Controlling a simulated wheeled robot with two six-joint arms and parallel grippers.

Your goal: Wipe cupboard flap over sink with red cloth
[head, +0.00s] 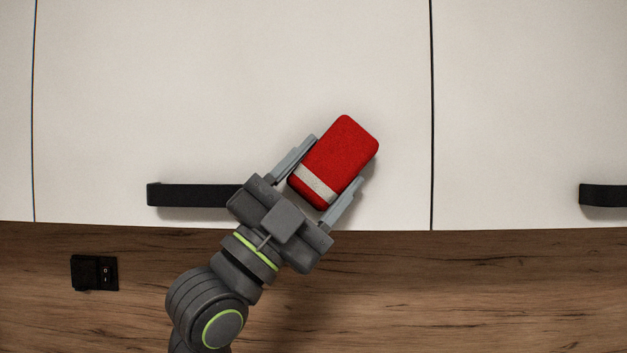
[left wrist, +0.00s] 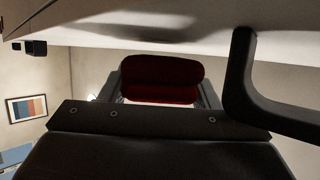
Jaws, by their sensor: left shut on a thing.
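The red cloth (head: 340,155) is a folded block with a pale band near its lower end. My left gripper (head: 328,170) is shut on it, one finger along each side. The cloth is in front of the white cupboard flap (head: 190,90), right of the flap's middle and near its lower edge. In the left wrist view the cloth (left wrist: 160,78) shows dark red between the fingers, close to the pale flap surface. I cannot tell whether it touches the flap. My right gripper is not in view. The sink is not in view.
A black bar handle (head: 195,195) sits on the flap just left of my gripper, partly behind it; it also looms at right in the left wrist view (left wrist: 245,80). Another handle (head: 603,195) is at far right. Below are the wood splashback (head: 480,290) and a black socket (head: 94,273).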

